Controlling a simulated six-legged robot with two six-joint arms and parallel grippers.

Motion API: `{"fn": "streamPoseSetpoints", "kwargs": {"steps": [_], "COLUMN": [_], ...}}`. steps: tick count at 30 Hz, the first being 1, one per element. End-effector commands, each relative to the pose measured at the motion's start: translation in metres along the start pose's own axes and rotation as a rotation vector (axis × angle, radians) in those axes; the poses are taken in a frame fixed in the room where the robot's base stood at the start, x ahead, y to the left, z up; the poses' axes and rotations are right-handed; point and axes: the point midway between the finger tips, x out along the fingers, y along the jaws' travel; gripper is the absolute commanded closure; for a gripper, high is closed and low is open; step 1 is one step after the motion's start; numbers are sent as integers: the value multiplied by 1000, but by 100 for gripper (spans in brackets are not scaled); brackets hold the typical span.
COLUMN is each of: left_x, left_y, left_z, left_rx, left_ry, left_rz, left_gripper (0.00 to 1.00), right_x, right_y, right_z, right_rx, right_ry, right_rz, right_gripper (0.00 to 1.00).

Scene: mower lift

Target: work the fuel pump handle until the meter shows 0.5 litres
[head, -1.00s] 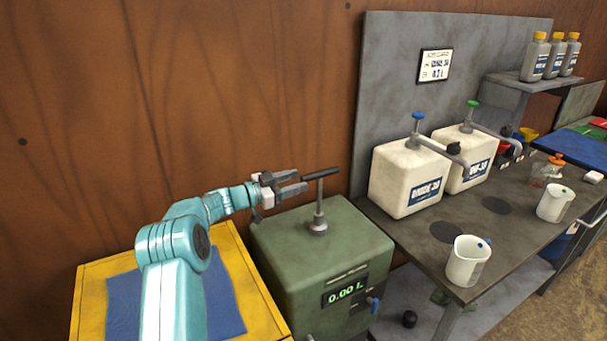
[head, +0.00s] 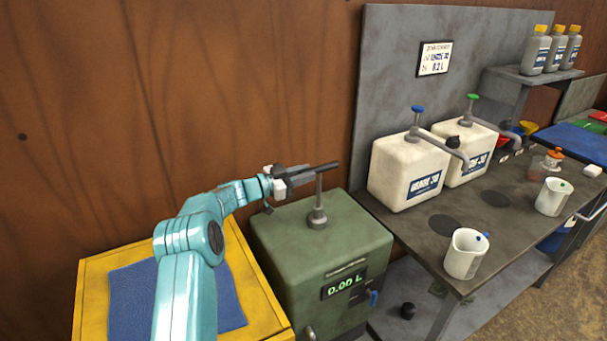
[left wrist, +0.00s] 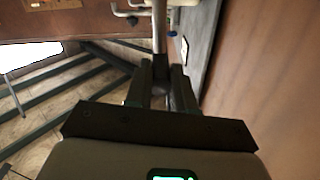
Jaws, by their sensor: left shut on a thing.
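The green fuel pump box (head: 290,255) stands at the lower middle of the head view. Its meter (head: 345,283) reads 0.00 L. A grey post rises from its top to a dark pump handle (head: 326,166). My left gripper (head: 306,173) is shut on the handle's near left part. My right gripper is in neither view.
A yellow bench with a blue mat (head: 130,300) is left of the pump. On the right, a grey table (head: 400,222) holds two white canisters (head: 408,172) with pump tops and two measuring jugs (head: 467,253). A wooden wall stands behind.

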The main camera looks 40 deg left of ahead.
Motion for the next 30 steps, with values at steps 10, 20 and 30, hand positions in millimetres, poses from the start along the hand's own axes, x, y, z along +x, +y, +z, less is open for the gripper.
{"fn": "streamPoseSetpoints", "kwargs": {"steps": [10, 20, 30], "left_x": [0, -1, 0], "left_y": [18, 21, 20], "left_z": [87, 101, 100], "left_rx": [-4, -3, -3], "left_ry": [-1, -4, -3], "left_rz": [3, 3, 2], "left_gripper": [100, 100, 52], "right_x": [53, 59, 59], "right_y": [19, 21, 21], "right_z": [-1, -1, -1], "right_rx": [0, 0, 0], "right_ry": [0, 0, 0], "right_rz": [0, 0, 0], "right_gripper": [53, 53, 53]}}
